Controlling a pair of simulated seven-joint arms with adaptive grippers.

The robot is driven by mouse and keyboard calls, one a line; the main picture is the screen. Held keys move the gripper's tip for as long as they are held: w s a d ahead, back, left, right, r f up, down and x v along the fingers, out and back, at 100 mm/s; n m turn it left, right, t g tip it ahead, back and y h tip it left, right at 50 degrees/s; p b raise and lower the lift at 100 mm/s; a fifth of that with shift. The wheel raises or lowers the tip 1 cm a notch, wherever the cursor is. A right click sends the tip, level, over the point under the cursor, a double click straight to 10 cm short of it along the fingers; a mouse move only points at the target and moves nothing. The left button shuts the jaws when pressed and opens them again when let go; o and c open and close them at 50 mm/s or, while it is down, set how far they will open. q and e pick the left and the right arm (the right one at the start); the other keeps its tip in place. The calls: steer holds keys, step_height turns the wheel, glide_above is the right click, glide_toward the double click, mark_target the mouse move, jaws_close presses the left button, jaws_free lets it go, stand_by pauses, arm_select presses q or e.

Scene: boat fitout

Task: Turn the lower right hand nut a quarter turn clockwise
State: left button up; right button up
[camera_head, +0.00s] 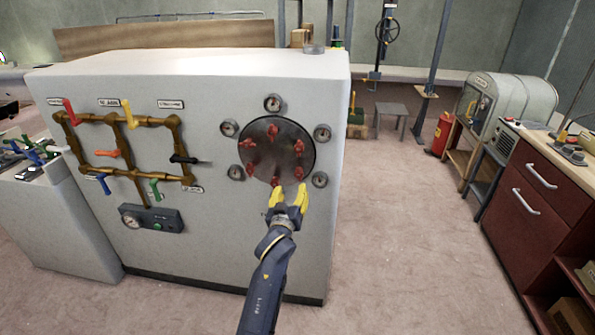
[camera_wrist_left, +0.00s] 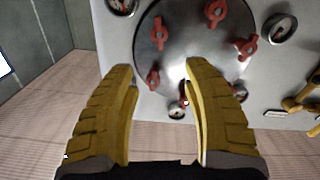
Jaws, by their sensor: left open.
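A round dark plate (camera_head: 284,154) on the front of the white cabinet carries several red wing nuts in a ring. The lower right nut (camera_head: 299,173) shows at the plate's lower right edge. In the left wrist view the plate (camera_wrist_left: 190,50) appears turned over, and this nut (camera_wrist_left: 160,32) seems to be the one at its upper left. My left gripper (camera_head: 290,194) has yellow fingers, open and empty, just below the lower right nut in the head view. In the left wrist view the fingers (camera_wrist_left: 158,68) stand apart, with a red nut between them in the picture. I see no contact. My right gripper is out of view.
Several round gauges (camera_head: 320,180) surround the plate. Brass pipes (camera_head: 150,122) with coloured valve handles run on the cabinet's left part. The floor (camera_head: 390,230) right of the cabinet is clear up to the red drawer cabinet (camera_head: 535,190).

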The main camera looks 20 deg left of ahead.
mark_target(299, 171)
arm_select(q)
steer(key=w, duration=0.4)
steer(key=w+a, duration=0.1)
steer(key=w, duration=0.3)
steer(key=w+a, duration=0.1)
steer(key=w, duration=0.4)
steer(key=shift+w, duration=0.1)
jaws_close()
steer(key=shift+d+m, duration=0.15)
steer(key=shift+m, duration=0.6)
steer(key=shift+d+m, duration=0.15)
steer(key=shift+m, duration=0.6)
